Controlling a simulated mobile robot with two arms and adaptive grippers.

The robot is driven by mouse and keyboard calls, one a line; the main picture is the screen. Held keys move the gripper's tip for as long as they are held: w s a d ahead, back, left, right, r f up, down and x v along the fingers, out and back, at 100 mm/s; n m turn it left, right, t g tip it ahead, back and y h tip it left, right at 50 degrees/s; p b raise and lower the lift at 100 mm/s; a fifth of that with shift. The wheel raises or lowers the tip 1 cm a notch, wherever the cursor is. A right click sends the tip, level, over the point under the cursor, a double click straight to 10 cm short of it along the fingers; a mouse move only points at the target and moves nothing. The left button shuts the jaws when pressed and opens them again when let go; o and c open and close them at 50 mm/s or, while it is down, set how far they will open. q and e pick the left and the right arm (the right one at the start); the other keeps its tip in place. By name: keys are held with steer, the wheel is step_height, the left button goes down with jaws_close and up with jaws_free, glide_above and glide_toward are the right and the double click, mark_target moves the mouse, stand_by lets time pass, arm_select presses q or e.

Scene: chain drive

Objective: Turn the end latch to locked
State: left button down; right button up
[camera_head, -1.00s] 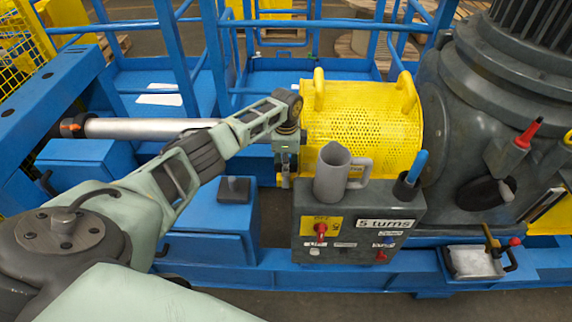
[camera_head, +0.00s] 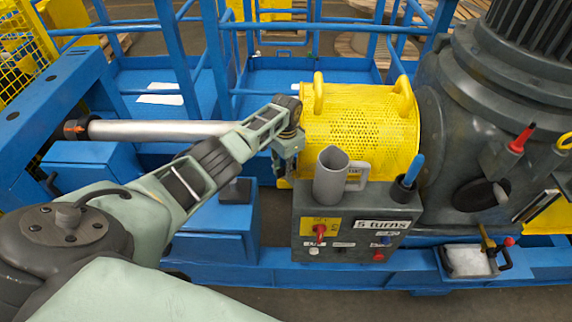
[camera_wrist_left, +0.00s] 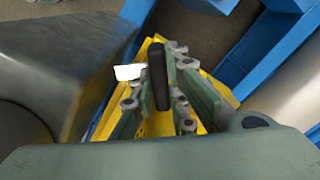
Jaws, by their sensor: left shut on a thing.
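The yellow perforated guard (camera_head: 360,128) covers the drive in the middle of the head view. My left gripper (camera_head: 287,172) points down at the guard's left end. In the left wrist view, a dark upright handle (camera_wrist_left: 157,76), which looks like the end latch, stands between my left gripper's fingers (camera_wrist_left: 158,98). The gripper is shut on this handle, with yellow sheet metal behind it. In the head view my gripper hides the latch, and I cannot read its locked or unlocked position. My right gripper is not in view.
The large grey machine (camera_head: 470,130) stands on the right. A silver cylinder (camera_head: 160,129) lies behind my left arm.

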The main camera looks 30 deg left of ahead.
arm_select(q)
steer(key=n, duration=0.2)
steer(key=n+p, duration=0.1)
steer(key=n, duration=0.2)
steer(key=shift+w+r+n+p, duration=0.1)
steer(key=shift+r+n+p, duration=0.1)
steer(key=shift+n+p, duration=0.55)
steer(key=shift+n, duration=1.85)
steer(key=c, duration=1.7)
jaws_free()
steer(key=shift+f, duration=0.1)
step_height(320, 180, up, 12)
